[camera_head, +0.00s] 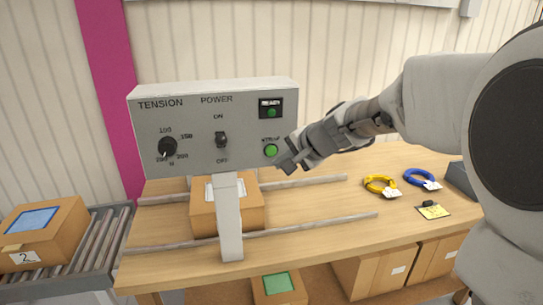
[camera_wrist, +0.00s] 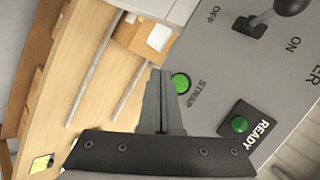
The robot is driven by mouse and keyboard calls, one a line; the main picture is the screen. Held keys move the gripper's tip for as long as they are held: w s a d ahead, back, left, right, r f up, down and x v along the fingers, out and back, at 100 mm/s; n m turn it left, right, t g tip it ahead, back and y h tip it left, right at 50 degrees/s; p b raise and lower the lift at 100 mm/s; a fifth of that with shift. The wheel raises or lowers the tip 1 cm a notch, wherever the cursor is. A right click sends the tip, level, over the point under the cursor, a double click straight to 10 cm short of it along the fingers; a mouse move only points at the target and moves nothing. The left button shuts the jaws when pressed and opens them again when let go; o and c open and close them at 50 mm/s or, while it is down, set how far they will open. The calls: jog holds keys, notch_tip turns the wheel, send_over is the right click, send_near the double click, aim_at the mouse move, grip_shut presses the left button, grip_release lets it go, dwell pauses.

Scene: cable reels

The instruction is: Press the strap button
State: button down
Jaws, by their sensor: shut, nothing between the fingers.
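The green strap button (camera_head: 271,151) is on the lower right of the grey control panel (camera_head: 190,105). In the wrist view the strap button (camera_wrist: 181,83) shows beside the word STRAP, partly covered by my fingertips. My gripper (camera_head: 284,166) is shut and empty, its tips just right of and below the button in the head view. In the wrist view the closed fingers of my gripper (camera_wrist: 160,75) point up, just left of the button. I cannot tell whether the tips touch the panel.
The panel also carries a tension knob (camera_head: 167,147), a power switch (camera_head: 221,140) and a green READY lamp (camera_head: 271,112). A cardboard box (camera_head: 240,215) sits between rails on the wooden table (camera_head: 320,225). Yellow (camera_head: 380,185) and blue (camera_head: 420,178) cable coils lie at right.

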jog(key=shift+s+d+b, duration=0.2)
jog(key=shift+s+b, duration=0.1)
jog(key=shift+s, duration=0.75)
jog(key=shift+s, duration=0.1)
